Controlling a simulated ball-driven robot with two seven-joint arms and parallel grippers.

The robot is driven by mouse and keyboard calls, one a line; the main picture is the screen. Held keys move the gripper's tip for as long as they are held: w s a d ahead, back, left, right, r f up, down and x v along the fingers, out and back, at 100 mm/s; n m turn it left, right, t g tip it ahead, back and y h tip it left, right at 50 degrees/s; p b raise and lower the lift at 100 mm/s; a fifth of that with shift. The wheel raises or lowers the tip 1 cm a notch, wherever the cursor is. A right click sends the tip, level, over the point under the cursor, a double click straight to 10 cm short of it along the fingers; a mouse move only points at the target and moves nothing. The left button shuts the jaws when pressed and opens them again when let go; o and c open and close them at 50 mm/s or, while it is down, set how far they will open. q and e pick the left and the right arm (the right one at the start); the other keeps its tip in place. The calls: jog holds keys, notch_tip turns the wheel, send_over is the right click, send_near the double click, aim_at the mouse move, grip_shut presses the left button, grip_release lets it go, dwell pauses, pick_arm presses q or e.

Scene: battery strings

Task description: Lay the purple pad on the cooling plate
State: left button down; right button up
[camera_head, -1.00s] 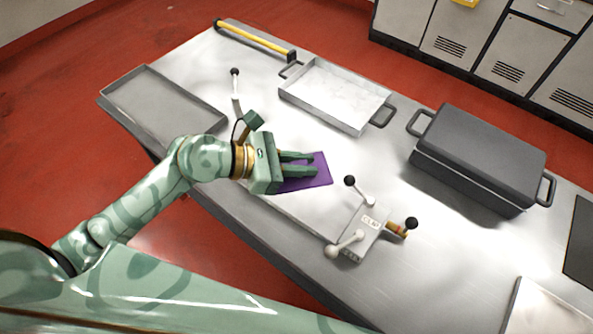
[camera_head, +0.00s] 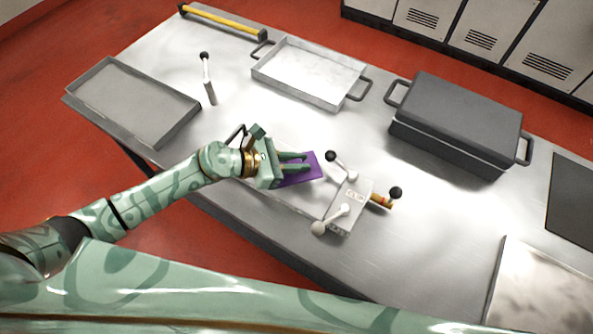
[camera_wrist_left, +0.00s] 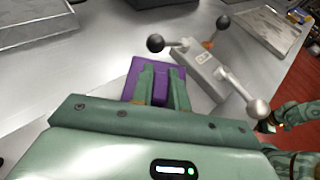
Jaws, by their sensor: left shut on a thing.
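The lever block (camera_head: 349,204) has black and pale knobs sticking up. A white-lined tray (camera_head: 309,73), an empty grey tray (camera_head: 134,101), a dark lidded box (camera_head: 458,122) and a standing lever (camera_head: 207,78) are around. Bare table (camera_head: 420,215) lies at the right.

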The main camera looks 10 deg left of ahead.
pick_arm(q)
jog(key=shift+w+f, duration=0.25)
jog(key=shift+f, duration=0.1)
jog(key=f, duration=0.1)
jog(key=f+b, duration=0.2)
jog(key=shift+w+a+f, duration=0.15)
jog(key=shift+w+f, duration=0.1)
jog(key=shift+f, duration=0.05)
jog(key=shift+r, duration=0.1)
jog(key=shift+f, duration=0.3)
jog(key=c, duration=1.4)
grip_release()
jog(key=shift+r, duration=0.1)
jog(key=shift+o, duration=0.2)
